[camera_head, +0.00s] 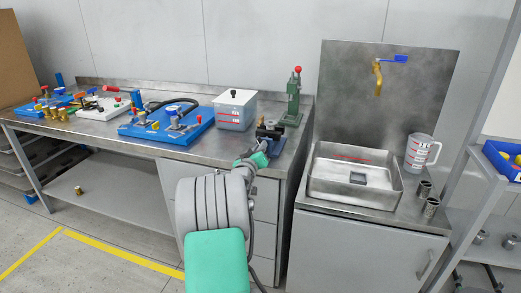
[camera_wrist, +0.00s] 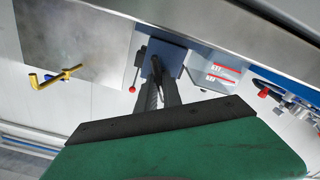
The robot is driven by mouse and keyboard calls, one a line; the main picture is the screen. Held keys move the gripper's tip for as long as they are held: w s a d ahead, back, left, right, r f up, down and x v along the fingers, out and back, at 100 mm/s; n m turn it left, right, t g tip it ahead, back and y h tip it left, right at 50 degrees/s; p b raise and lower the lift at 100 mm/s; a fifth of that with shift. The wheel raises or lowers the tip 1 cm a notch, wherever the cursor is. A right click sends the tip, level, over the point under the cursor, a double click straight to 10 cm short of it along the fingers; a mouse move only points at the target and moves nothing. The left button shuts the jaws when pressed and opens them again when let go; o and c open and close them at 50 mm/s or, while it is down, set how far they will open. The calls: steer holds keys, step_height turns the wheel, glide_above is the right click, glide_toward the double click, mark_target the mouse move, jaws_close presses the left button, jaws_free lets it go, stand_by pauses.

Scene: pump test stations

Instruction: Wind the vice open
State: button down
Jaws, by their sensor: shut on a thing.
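The vice (camera_head: 272,134), blue with dark jaws, sits at the front right edge of the steel bench. My gripper (camera_head: 254,160) reaches up to the near side of the vice. In the wrist view the vice's blue body (camera_wrist: 174,55) lies just beyond my dark gripper fingers (camera_wrist: 157,72). The fingers are close together, shut on a dark, thin part at the vice's front, which looks like its handle. The fingers and my arm hide most of the handle, so its angle and the jaw gap cannot be made out.
A green press (camera_head: 293,100) with a red knob stands right behind the vice. A lidded clear container (camera_head: 235,110) is behind left, and a blue pump board (camera_head: 140,130) lies farther left. A steel sink (camera_head: 330,184) is close on the right, beside a measuring jug (camera_head: 416,152).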

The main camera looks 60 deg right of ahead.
steer(key=n, duration=0.3)
steer(key=shift+n, duration=0.4)
steer(key=n+p, duration=0.1)
steer(key=n, duration=0.2)
steer(key=shift+n, duration=0.3)
steer(key=n+p, duration=0.1)
steer(key=n, duration=0.2)
steer(key=shift+n, duration=0.3)
steer(key=shift+f+n+p, duration=0.1)
steer(key=shift+n+p, duration=1.1)
steer(key=shift+n, duration=1)
steer(key=c, duration=1.5)
jaws_free()
